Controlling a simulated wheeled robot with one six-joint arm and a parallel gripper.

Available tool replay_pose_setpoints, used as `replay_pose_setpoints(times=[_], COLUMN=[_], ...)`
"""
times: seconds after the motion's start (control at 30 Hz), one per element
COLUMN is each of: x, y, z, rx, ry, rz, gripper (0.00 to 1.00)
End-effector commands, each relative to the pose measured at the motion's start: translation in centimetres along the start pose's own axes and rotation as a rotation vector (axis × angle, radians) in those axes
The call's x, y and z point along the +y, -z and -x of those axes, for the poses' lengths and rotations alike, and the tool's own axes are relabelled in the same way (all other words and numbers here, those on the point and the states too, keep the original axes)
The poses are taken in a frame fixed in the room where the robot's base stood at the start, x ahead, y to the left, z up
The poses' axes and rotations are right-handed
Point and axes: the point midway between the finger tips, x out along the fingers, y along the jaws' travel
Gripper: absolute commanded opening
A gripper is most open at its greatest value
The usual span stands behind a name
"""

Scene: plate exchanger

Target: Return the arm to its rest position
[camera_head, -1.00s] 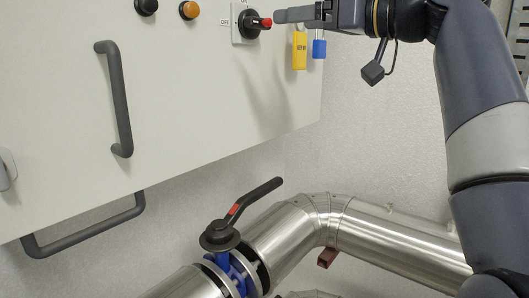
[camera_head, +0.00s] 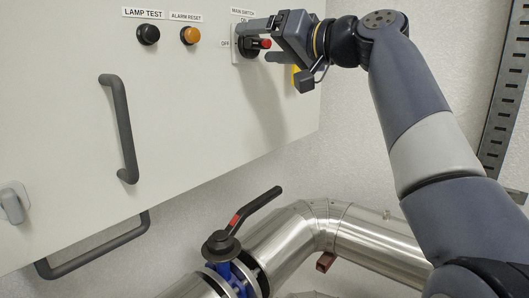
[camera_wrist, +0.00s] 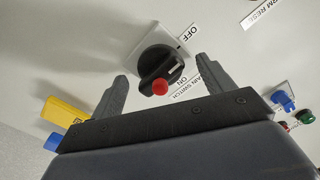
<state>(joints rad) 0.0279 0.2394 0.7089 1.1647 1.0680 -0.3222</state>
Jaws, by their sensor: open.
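My gripper (camera_head: 260,40) is open at the main switch on the pale cabinet, with one finger above the switch and one below it. The switch is a black rotary knob with a red tip (camera_head: 262,43). In the wrist view the black knob (camera_wrist: 168,66) sits between the two spread fingers (camera_wrist: 158,78), with clear gaps to both. I cannot tell how far the fingertips are from the panel. My arm (camera_head: 420,120) reaches in from the right, bent at its upper joint.
The cabinet (camera_head: 200,110) carries a black button (camera_head: 148,35), an orange button (camera_head: 190,35) and a dark handle (camera_head: 120,130). Below are a metal pipe (camera_head: 370,238) and a black valve lever (camera_head: 255,210).

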Motion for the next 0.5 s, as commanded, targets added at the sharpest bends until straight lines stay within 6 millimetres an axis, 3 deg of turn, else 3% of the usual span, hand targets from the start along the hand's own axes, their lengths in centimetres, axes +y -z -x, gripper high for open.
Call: replay_pose_setpoints(times=[0.5], x=[-0.31], y=[0.45], z=[0.03], rx=[-0.001], ry=[0.000], rz=[-0.587], gripper=[0.76])
